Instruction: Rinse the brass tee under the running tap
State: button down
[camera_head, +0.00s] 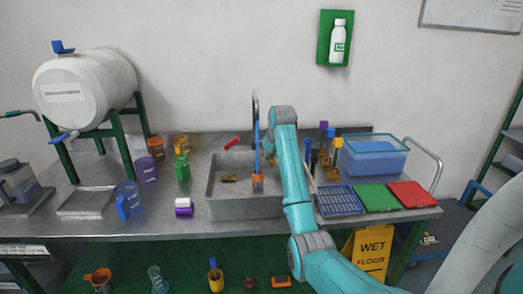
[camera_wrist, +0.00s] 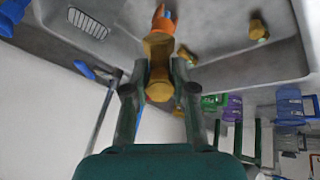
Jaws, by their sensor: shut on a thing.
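In the wrist view my gripper (camera_wrist: 157,80) is shut on a brass fitting (camera_wrist: 158,48), which sits between its two dark green fingers. The piece looks like the brass tee, with a wide end and a narrower lower part. In the head view my arm hides most of the gripper, over the right part of the grey sink (camera_head: 232,208). The tap (camera_head: 255,105) rises behind the sink. A blue upright strip with an orange lower end (camera_head: 257,182) shows below it; I cannot tell whether any of this is water. Another brass piece (camera_head: 229,179) lies in the sink.
The wrist view shows another loose brass piece (camera_wrist: 258,30) and the sink drain (camera_wrist: 87,23). Right of the sink are a blue rack (camera_head: 339,201), a green mat (camera_head: 376,198), a red mat (camera_head: 411,195) and a blue tub (camera_head: 375,160). A white-purple block (camera_head: 184,207) stands left of the sink.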

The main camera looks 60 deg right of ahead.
jog(key=s+a+r, duration=0.3)
jog(key=s+r, duration=0.1)
dwell(0.7)
dwell(0.4)
